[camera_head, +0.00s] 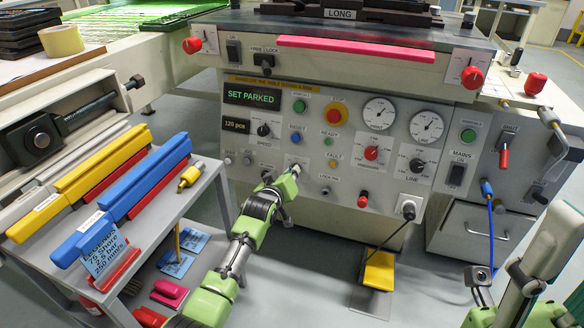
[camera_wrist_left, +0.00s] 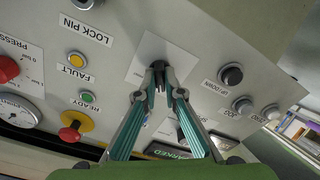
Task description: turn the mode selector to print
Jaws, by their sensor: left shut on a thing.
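My left gripper (camera_head: 297,170) is at the lower middle of the control panel in the head view. In the left wrist view its teal fingers (camera_wrist_left: 160,84) converge on a small black knob (camera_wrist_left: 158,66) and are shut on it. This knob sits on a white label plate (camera_wrist_left: 143,68), which I take to be the mode selector's; its wording and the knob's pointer are not readable. In the head view the gripper covers the knob. The green display (camera_head: 252,97) reads "SET PARKED". Part of my right arm shows at the lower right; its finger state is unclear.
Near the held knob are the lock pin (camera_wrist_left: 88,4), the yellow fault lamp (camera_wrist_left: 77,59), the green ready lamp (camera_wrist_left: 87,97) and the up/down knob (camera_wrist_left: 231,75). A trolley (camera_head: 215,165) with squeegees stands left; a yellow pedal (camera_head: 379,271) lies below.

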